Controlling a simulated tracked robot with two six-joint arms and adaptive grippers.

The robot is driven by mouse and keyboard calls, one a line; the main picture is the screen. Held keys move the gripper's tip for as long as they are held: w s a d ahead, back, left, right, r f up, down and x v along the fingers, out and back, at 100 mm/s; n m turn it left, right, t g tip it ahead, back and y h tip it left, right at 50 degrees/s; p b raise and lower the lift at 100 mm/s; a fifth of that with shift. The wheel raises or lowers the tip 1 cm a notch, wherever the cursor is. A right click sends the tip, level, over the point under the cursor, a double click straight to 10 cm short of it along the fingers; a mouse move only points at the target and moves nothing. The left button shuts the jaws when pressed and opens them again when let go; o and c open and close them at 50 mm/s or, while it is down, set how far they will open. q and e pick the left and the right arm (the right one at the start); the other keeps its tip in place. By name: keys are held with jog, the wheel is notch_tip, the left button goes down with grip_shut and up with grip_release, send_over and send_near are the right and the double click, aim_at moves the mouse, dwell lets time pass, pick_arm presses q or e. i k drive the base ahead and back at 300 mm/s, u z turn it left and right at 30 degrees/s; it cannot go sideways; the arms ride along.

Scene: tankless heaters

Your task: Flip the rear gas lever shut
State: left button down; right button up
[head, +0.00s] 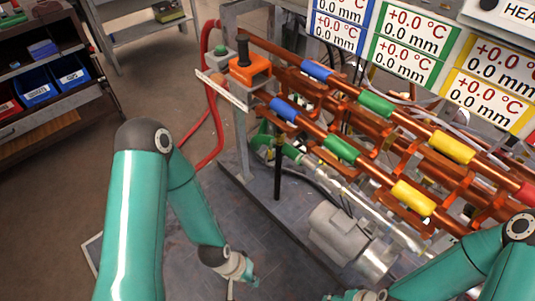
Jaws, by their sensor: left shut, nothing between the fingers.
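My left arm comes in from the left and bends down. Its grey wrist and small left gripper (246,273) are low in the middle, over the floor, shut and empty, well apart from the pipes. Copper pipes with blue, green, yellow and red sleeves run in two rows across the rack (386,106). A dark upright rod (278,168) stands beside a green fitting (288,150). I cannot tell which part is the rear gas lever.
An orange block with a black knob (249,67) and a green-button box (215,56) sit at the rack's left end. A grey motor (345,232) stands below the pipes. Display panels (408,60) are behind. A red hose (216,120) loops down. Floor at left is clear.

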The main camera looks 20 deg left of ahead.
aim_at(273, 142)
jog(key=u, duration=1.55)
jog(key=i, duration=0.1)
jog(key=z, duration=3)
jog(key=k, duration=1.05)
jog(key=u, duration=1.1)
jog(key=i, duration=1)
